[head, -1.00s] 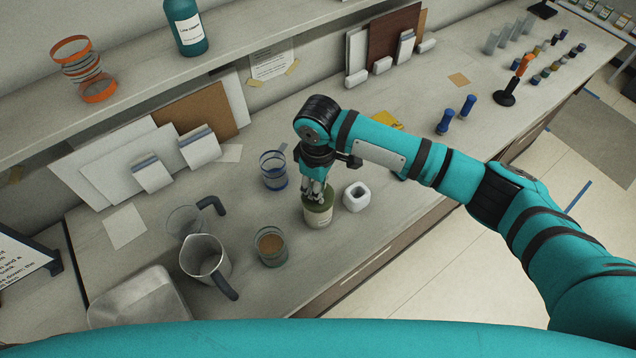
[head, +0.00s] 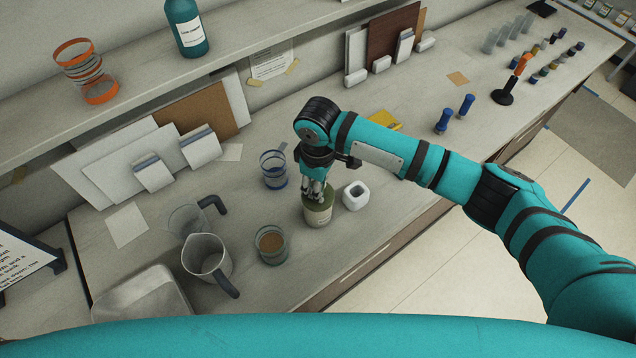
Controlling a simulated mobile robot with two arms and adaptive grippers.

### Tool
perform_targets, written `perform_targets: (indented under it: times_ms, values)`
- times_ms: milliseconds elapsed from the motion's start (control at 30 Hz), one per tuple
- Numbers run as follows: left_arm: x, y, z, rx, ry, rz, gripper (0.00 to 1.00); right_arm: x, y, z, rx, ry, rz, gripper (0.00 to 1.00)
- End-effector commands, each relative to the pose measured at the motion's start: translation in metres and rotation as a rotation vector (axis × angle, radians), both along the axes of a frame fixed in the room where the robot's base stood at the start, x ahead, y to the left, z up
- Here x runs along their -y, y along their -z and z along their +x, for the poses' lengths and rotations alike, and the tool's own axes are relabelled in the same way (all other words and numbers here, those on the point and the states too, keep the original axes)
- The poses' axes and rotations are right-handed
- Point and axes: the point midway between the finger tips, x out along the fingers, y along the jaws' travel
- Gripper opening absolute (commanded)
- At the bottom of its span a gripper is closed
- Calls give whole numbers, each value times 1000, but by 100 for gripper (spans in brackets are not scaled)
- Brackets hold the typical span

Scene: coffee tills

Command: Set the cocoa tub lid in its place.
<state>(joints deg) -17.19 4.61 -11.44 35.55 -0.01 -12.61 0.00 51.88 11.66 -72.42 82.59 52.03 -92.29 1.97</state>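A small olive-green tub with a pale label (head: 319,218) stands upright on the counter, and it looks like the cocoa tub. My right gripper (head: 315,198) points straight down at its top, with its fingers at or just over the rim. The fingers and wrist cover most of the tub's top, so I cannot make out a separate lid or whether the fingers are closed on one. My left gripper is not in view.
A white square holder (head: 356,195) stands close to the tub's right. A glass of brown contents (head: 271,245), a blue-banded glass (head: 274,170) and a grey-handled jug (head: 207,257) stand to the left. Blue-handled tools (head: 445,121) stand farther right.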

Motion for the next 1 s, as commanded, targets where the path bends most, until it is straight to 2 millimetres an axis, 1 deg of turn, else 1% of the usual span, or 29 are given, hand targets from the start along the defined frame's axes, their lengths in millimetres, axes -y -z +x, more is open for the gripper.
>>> perform_targets:
  times_ms: [33, 100, 467, 1000]
  values:
    - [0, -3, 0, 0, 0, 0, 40, 0, -2, -1, -1, 0, 0, 0]
    - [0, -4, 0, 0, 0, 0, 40, 0, -1, -1, -1, 0, 0, 0]
    - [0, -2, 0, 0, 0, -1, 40, 0, 1, 0, -1, 0, 0, 0]
    - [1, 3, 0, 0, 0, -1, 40, 0, 17, 0, 0, 0, 1, 0]
